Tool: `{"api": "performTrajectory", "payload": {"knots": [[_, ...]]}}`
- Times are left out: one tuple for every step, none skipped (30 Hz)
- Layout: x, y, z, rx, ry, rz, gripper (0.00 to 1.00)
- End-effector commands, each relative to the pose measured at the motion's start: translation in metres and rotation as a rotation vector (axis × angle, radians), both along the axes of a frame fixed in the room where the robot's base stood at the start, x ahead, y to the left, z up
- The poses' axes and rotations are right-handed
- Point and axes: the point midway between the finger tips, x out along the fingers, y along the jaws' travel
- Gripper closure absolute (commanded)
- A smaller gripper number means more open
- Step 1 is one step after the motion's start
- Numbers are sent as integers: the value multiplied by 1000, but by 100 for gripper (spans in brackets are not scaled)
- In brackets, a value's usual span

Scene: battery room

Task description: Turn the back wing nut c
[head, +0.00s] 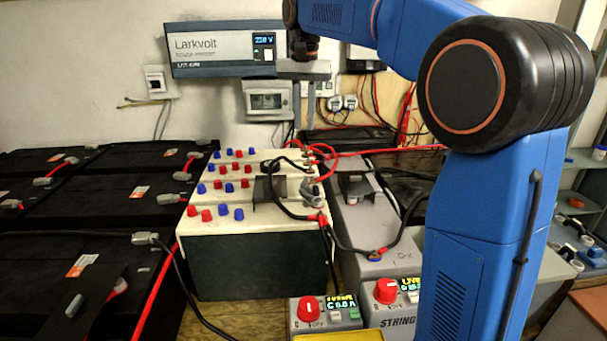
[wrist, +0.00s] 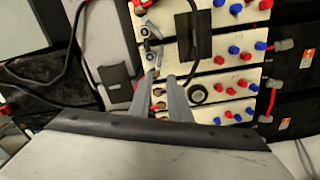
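My gripper (head: 304,125) hangs over the back part of the cream-topped batteries (head: 222,214), fingers pointing down. In the wrist view its two grey fingers (wrist: 162,80) stand a little apart, with no nut clearly held between them. Small brass-coloured fittings (wrist: 157,92) show between and beside the fingers; I cannot tell which is wing nut c. Grey winged hardware (head: 309,190) sits on the right side of the battery tops, near a black cable lug; it also shows in the wrist view (wrist: 149,32). Letter labels are not readable.
Red and blue caps (head: 238,214) line the battery tops. A dark upright bracket (head: 270,188) stands near the terminals. Red and black cables (head: 345,152) cross on the right. Black batteries (head: 100,225) fill the left, and grey boxes with red knobs (head: 308,309) stand in front.

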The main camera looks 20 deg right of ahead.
Motion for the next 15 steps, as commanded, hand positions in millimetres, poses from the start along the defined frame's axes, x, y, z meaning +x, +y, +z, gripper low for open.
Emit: {"api": "performTrajectory", "payload": {"knots": [[-1,0,-4,0,1,0,83],[-1,0,-8,0,1,0,83],[-1,0,-13,0,1,0,83],[-1,0,-17,0,2,0,83],[-1,0,-22,0,1,0,83],[-1,0,-29,0,1,0,83],[-1,0,-34,0,2,1,83],[-1,0,-40,0,1,1,83],[-1,0,-47,0,1,1,83],[-2,0,-52,0,1,1,83],[-2,0,-58,0,1,1,83],[-1,0,-64,0,1,1,83],[-1,0,-70,0,1,1,83],[-1,0,-75,0,1,1,83],[-2,0,-82,0,1,1,83]]}}
